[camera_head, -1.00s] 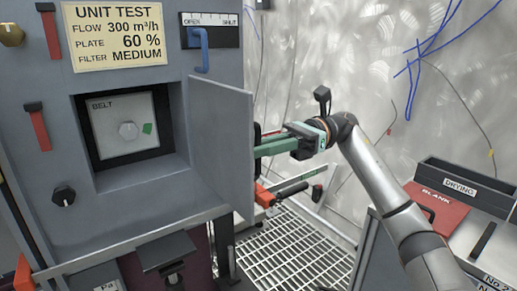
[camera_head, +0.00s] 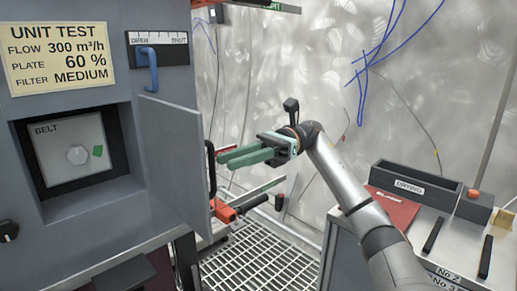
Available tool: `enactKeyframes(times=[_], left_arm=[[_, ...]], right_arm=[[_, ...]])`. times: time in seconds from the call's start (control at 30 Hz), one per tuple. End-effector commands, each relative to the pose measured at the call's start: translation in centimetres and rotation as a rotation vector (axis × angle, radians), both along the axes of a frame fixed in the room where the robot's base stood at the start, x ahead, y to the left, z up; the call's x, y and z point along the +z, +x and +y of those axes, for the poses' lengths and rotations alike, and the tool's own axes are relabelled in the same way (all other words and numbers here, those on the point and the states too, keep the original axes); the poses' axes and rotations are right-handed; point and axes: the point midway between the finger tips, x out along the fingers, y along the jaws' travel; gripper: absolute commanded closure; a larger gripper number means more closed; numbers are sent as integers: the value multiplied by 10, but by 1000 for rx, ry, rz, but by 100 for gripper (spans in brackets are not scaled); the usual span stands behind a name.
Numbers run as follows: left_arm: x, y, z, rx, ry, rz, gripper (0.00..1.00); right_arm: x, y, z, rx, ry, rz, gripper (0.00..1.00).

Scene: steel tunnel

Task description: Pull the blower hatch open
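The blower hatch (camera_head: 170,160) is a grey panel on the right side of the grey cabinet. It stands swung out from the cabinet, its outer edge towards the right. A black handle (camera_head: 211,172) shows just past that edge, partly hidden by the panel. My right gripper (camera_head: 224,158) has green fingers that point left at the handle. The fingers are apart with a gap between them, and they look empty. Their tips are just right of the handle; I cannot see contact. My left gripper is out of view.
A blue lever (camera_head: 150,68) hangs at the OPEN/SHUT scale above the hatch. A red-and-black item (camera_head: 235,208) lies low behind the hatch. A bench with a DRYING tray (camera_head: 413,187) stands at the right.

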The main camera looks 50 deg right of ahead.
Motion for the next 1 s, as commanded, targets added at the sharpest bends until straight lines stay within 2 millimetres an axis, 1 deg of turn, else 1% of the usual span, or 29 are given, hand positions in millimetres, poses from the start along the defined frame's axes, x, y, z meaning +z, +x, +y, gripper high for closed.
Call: enactKeyframes(times=[0.03,0.1,0.2,0.3,0.4,0.6,1.0], left_arm=[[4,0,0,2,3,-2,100],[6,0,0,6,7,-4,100],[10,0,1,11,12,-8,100],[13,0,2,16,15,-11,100],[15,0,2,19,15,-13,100],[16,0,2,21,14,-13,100],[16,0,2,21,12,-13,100]], right_arm=[[3,-1,-12,-5,1,0,73],[3,-3,-26,-5,2,0,73],[3,-6,-43,-4,1,0,73],[3,-8,-56,-3,1,-2,73],[2,-9,-65,-2,0,-1,73],[1,-11,-73,0,-1,-2,73],[0,-11,-73,0,-1,-1,73]])
